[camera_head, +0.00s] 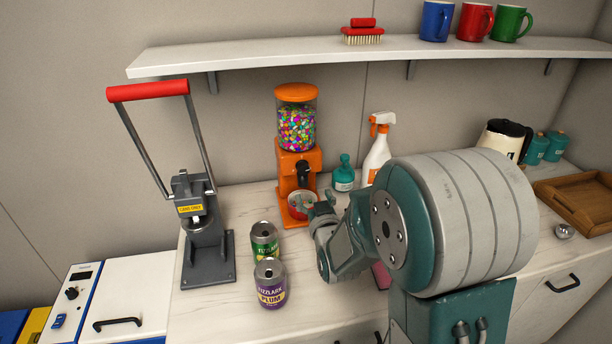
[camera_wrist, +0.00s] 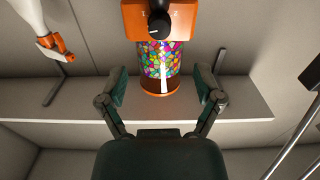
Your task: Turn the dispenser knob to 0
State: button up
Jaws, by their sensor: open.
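The candy dispenser (camera_head: 297,150) is orange, with a clear jar of coloured candies, and stands on the counter against the back wall. Its black knob (camera_head: 303,172) is on the front of the orange body. A bowl with some candies (camera_head: 302,203) sits at its base. My gripper (camera_head: 318,205) is in front of the dispenser's lower part, partly hidden by my arm. In the wrist view, which is upside down, my gripper (camera_wrist: 162,90) is open and empty, and the black knob (camera_wrist: 158,25) lies beyond the fingers near the top edge. The setting of the knob is too small to read.
A green can (camera_head: 264,242) and a purple can (camera_head: 270,285) stand front left of the dispenser. A can crusher (camera_head: 205,250) with a red handle is at left. A teal bottle (camera_head: 343,176) and a spray bottle (camera_head: 377,155) stand at right. A shelf (camera_head: 240,60) runs above.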

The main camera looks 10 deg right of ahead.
aim_at(304, 172)
jog(key=shift+m, duration=0.3)
jog(key=w, duration=1.1)
jog(key=shift+s, duration=0.1)
jog(key=c, duration=1.2)
